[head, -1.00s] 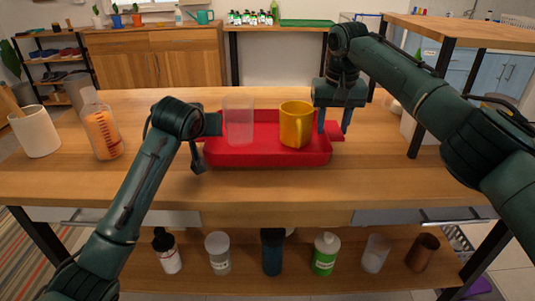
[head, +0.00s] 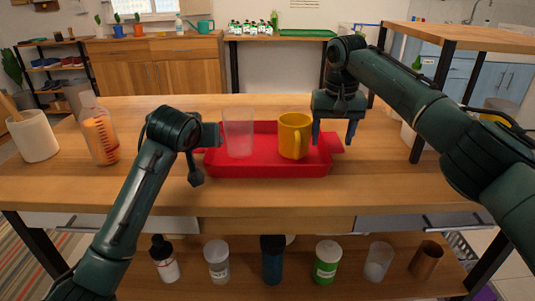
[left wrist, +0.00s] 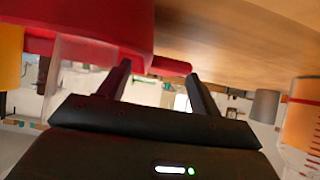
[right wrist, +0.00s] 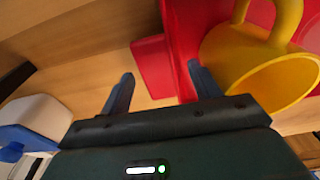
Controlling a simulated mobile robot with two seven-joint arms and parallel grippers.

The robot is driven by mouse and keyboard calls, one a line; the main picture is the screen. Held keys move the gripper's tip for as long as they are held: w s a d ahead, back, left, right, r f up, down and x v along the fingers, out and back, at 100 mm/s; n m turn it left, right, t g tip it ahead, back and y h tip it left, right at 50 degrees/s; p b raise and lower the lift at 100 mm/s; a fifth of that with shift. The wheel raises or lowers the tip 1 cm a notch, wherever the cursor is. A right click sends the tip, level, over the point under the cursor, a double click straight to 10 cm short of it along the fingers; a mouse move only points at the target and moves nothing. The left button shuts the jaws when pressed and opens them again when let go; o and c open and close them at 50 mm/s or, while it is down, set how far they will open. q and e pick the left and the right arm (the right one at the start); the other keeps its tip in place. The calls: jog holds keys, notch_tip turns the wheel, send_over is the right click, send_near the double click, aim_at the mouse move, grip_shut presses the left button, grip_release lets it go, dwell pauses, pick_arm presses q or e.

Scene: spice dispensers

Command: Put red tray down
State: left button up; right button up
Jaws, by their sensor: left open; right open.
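The red tray (head: 265,168) rests on the wooden table in the head view, with a clear cup (head: 238,133) and a yellow mug (head: 290,137) standing in it. My right gripper (head: 335,140) is open at the tray's right end, by the handle. In the right wrist view its fingers (right wrist: 158,90) are spread near the red handle (right wrist: 152,65), with nothing clamped. My left gripper (left wrist: 158,80) is open at the tray's left end, and the left handle (left wrist: 171,66) shows between its fingertips. In the head view the left fingers are partly hidden by the wrist.
A white utensil pot (head: 34,136) and a bottle of orange contents (head: 100,140) stand at the table's left. A raised wooden shelf (head: 470,40) is at the right. Several containers, including a green one (head: 326,262), stand on the lower shelf. The table's front strip is clear.

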jog(key=shift+r, duration=0.1)
pick_arm(q)
jog(key=v, duration=1)
pick_arm(e)
notch_tip(320, 180, up, 12)
jog(key=s, duration=0.1)
jog(key=shift+s, duration=0.25)
